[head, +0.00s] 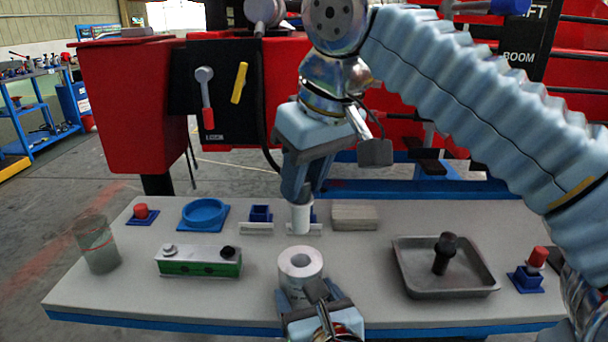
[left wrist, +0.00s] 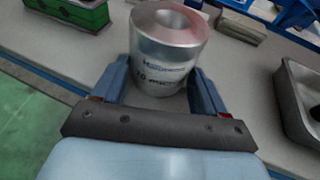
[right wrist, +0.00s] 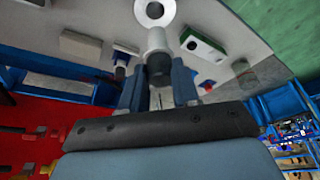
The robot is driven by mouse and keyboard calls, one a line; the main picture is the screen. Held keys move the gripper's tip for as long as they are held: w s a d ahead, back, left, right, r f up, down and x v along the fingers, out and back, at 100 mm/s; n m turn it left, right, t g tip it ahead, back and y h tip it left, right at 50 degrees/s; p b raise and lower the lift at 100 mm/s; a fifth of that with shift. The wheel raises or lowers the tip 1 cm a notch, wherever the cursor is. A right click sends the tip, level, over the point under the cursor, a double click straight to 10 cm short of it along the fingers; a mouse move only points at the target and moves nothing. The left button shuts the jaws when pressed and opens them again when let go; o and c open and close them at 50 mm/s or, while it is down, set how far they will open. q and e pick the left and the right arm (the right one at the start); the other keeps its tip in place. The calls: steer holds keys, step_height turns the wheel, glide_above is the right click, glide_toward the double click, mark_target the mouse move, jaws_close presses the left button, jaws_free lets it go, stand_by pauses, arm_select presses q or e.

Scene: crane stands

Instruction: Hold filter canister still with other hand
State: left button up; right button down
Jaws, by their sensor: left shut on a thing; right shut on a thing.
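The filter canister (head: 300,264) is a silver cylinder with a round hole in its top. It stands upright at the front middle of the table and also shows in the left wrist view (left wrist: 165,50). My left gripper (head: 305,302) is shut on its lower part, one finger on each side. My right gripper (head: 301,192) points down and is shut on a white cylinder (head: 301,217), which also shows in the right wrist view (right wrist: 157,42). The white cylinder is upright, behind the canister's hole in the head view and apart from it.
On the grey table (head: 350,315) stand a green-and-white block (head: 200,262) and a clear jar (head: 97,245) at left, a blue ring (head: 204,213) behind, and a metal tray (head: 445,283) with a dark tool (head: 444,253) at right. A red-topped button (head: 537,259) sits at far right.

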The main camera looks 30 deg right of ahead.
mark_target(307, 198)
stand_by(0.6)
steer(key=shift+f, duration=2.4)
steer(key=shift+f, duration=2.95)
steer(key=c, duration=0.8)
jaws_free()
steer(key=shift+o, duration=0.2)
steer(key=shift+v, duration=2.45)
steer(key=shift+r, duration=0.1)
